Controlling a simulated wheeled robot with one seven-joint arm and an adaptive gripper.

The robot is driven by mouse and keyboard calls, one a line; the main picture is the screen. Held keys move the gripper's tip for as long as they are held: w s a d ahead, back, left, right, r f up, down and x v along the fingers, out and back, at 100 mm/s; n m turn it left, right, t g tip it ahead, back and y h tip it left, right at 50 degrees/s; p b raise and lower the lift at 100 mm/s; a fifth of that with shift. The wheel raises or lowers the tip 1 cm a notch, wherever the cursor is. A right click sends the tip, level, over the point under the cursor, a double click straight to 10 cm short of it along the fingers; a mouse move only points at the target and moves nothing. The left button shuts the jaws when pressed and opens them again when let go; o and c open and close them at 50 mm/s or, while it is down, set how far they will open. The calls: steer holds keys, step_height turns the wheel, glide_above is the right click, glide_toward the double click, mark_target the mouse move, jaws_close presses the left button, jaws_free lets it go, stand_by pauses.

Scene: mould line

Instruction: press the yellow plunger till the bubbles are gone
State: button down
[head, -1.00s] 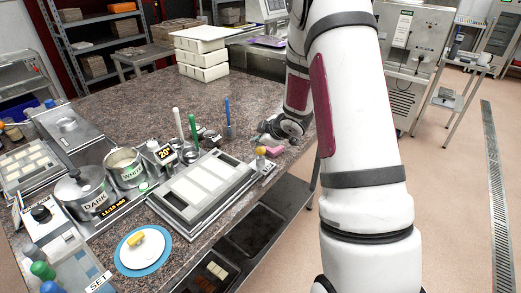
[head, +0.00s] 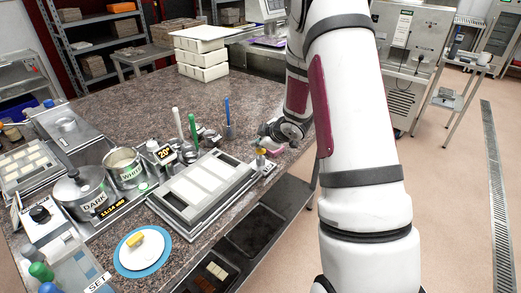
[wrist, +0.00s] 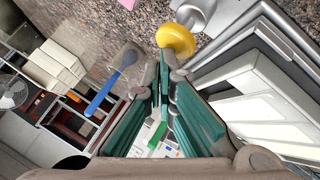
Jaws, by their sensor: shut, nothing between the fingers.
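The yellow plunger (head: 261,152) is a small round knob at the right end of the white mould tray, near the table's edge. In the wrist view the yellow plunger (wrist: 176,40) appears as a large yellow knob just beyond my fingertips and slightly to their right. My gripper (head: 264,136) is just behind the plunger in the head view. In the wrist view my gripper (wrist: 164,62) has its green-padded fingers closed together at the tips, with nothing between them. I cannot tell whether the tips touch the knob. No bubbles can be made out.
The grey-framed mould tray (head: 205,183) lies beside the plunger. A pink block (head: 277,151) lies close to my gripper. A blue-handled tool (head: 228,115) stands behind, left of my gripper. Pots marked DARK (head: 95,205) and WHITE (head: 128,180) stand farther left.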

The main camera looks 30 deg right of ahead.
mark_target(259, 150)
steer(key=shift+f+b, duration=0.3)
steer(key=shift+f, duration=0.5)
stand_by(0.5)
steer(key=shift+r, duration=0.1)
steer(key=shift+r+p, duration=0.95)
steer(key=shift+r, duration=0.35)
steer(key=shift+s+r+p, duration=0.1)
steer(key=shift+r+p, duration=1.5)
steer(key=shift+r, duration=0.9)
